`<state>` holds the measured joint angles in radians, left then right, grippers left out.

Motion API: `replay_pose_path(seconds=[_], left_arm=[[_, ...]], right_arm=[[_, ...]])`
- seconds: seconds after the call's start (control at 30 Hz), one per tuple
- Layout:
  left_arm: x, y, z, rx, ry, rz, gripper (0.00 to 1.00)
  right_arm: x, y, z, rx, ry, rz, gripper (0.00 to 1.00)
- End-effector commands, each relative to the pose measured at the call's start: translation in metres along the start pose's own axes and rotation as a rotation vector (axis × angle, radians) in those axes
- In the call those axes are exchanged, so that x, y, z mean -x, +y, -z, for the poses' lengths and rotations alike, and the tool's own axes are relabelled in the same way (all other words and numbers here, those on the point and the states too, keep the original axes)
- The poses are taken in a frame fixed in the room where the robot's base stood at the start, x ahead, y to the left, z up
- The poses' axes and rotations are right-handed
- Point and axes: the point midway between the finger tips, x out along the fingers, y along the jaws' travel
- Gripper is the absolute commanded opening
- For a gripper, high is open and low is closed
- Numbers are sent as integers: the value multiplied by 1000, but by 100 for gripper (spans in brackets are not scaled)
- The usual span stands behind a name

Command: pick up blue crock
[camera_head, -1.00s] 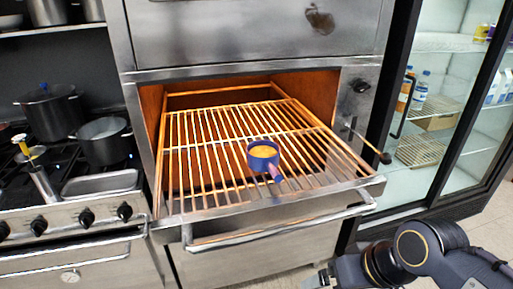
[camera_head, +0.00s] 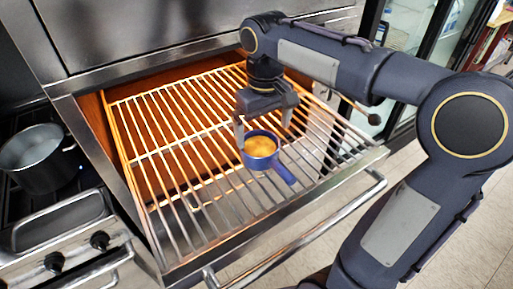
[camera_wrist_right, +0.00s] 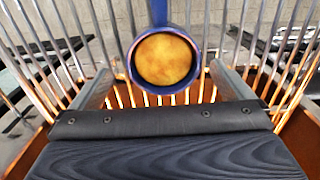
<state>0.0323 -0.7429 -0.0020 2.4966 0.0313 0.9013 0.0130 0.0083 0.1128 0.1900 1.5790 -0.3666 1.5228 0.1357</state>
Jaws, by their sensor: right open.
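The blue crock (camera_head: 261,151) is a small round pot with a yellow-orange filling and a handle pointing to the lower right. It stands on the oven's wire rack (camera_head: 165,185). My right gripper (camera_head: 263,136) is open just behind the crock, with one fingertip near each side of it. In the right wrist view, the crock (camera_wrist_right: 165,60) sits ahead, between and beyond the open fingers, its handle pointing away. Whether a finger touches it cannot be told. My left gripper is not in view.
The oven's front bar handle (camera_head: 300,240) runs along the near edge. A grey pot (camera_head: 38,158) stands on the stove at left. The rack around the crock is bare. A glass-door fridge (camera_head: 415,30) stands behind my right arm.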

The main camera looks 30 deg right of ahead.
Motion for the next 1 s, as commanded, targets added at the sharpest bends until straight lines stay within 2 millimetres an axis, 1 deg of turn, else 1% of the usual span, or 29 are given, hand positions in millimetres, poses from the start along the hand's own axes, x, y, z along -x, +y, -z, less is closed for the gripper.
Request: replay_pose_path(seconds=[0.03, 0.17, 0.3, 0.4, 0.5, 0.67, 0.7, 1.0], left_arm=[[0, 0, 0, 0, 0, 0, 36], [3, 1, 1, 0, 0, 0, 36], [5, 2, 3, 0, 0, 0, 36], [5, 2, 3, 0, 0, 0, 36], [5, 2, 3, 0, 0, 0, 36], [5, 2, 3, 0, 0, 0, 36], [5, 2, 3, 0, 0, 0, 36], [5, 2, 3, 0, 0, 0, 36]], right_arm=[[-6, 0, -1, 0, -3, 0, 100], [-22, -2, -1, 1, -4, 0, 100], [-44, -4, 0, 0, -3, 0, 100], [-54, -4, 0, 0, -1, 1, 100], [-58, -4, 0, 0, 1, 1, 100], [-59, -4, 0, 0, 2, 1, 100], [-59, -4, 0, 0, 2, 1, 99], [-58, -4, 0, 0, 2, 1, 59]])
